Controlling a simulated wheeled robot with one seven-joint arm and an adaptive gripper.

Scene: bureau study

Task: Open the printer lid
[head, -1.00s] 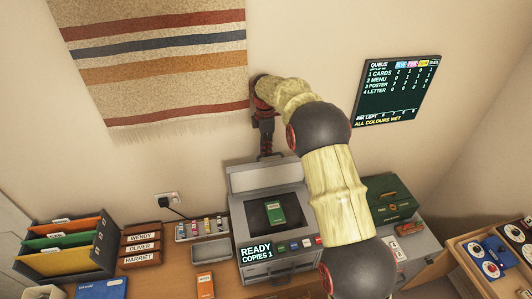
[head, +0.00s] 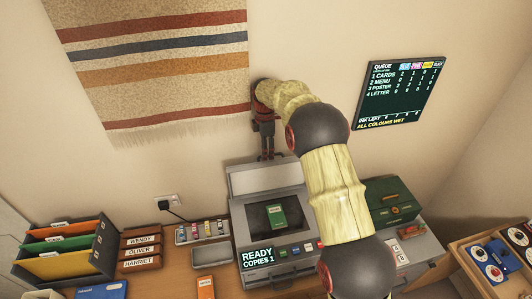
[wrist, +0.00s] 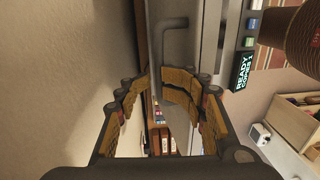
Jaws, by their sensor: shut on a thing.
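The grey printer (head: 240,222) stands on the desk in the middle of the head view. Its lid (head: 265,178) is raised and leans back towards the wall, leaving the dark glass (head: 256,219) bare. A green card or booklet (head: 277,216) lies on the glass. My gripper (head: 270,156) is at the top edge of the lid, shut on the lid's handle. In the wrist view the handle, a grey bar (wrist: 155,45), runs between the fingertips of my gripper (wrist: 166,80). The exact contact is partly hidden by the fingers.
A file rack (head: 62,250), name trays (head: 140,252) and an ink cartridge tray (head: 203,232) stand left of the printer. A green box (head: 393,200) stands to its right. The wall with a hanging rug (head: 155,60) is close behind my gripper.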

